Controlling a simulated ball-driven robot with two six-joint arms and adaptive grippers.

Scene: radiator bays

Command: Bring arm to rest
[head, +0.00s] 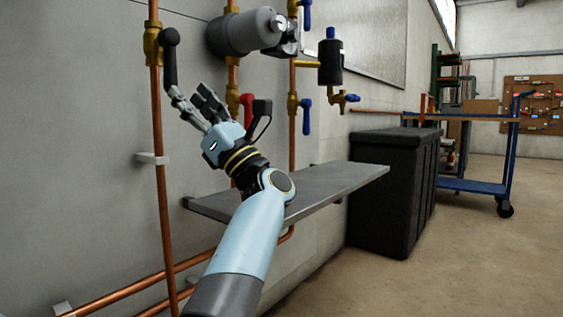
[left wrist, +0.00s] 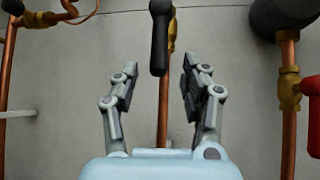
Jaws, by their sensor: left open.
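My left gripper (head: 191,106) is raised in front of the wall pipes, above a grey shelf (head: 300,188). Its fingers are apart and nothing is between them. A black valve handle (head: 170,62) on a brass valve (head: 152,44) hangs just beyond the fingertips in the head view. In the left wrist view the same black handle (left wrist: 159,40) hangs ahead of the open fingers (left wrist: 156,90), in line with the gap between them. I cannot tell whether a finger touches it. My right gripper is not in view.
Copper pipes (head: 160,200) run up and along the wall. A red handle (head: 247,105), blue handles (head: 307,115) and a grey cylinder (head: 240,32) are near the arm. A black bin (head: 385,190) and a blue cart (head: 470,186) stand right. The floor at front right is clear.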

